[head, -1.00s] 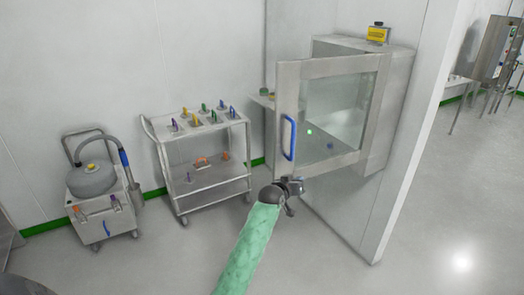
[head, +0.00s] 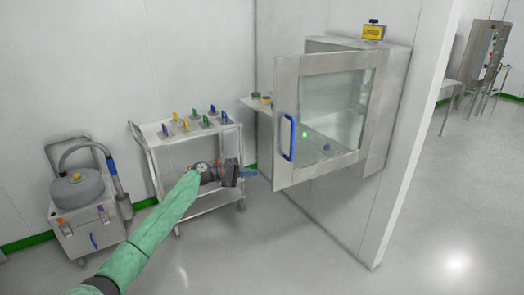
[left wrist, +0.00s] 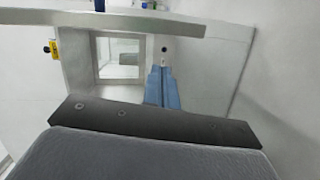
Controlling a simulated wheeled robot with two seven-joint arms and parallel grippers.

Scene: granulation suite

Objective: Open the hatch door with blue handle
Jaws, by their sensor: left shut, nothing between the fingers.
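The hatch door (head: 325,65) is a metal-framed glass panel that stands swung out from the hatch box (head: 398,75) on the wall. Its blue handle (head: 289,137) is upright on the door's left edge. A pale bar, probably the door frame (left wrist: 100,18), crosses the top. My right gripper is out of view.
A steel cart (head: 150,145) with coloured-handled items stands behind my left arm. A wheeled vacuum unit (head: 95,238) stands at the left. A wall edge (head: 400,190) stands below and beside the hatch. The floor in front is clear.

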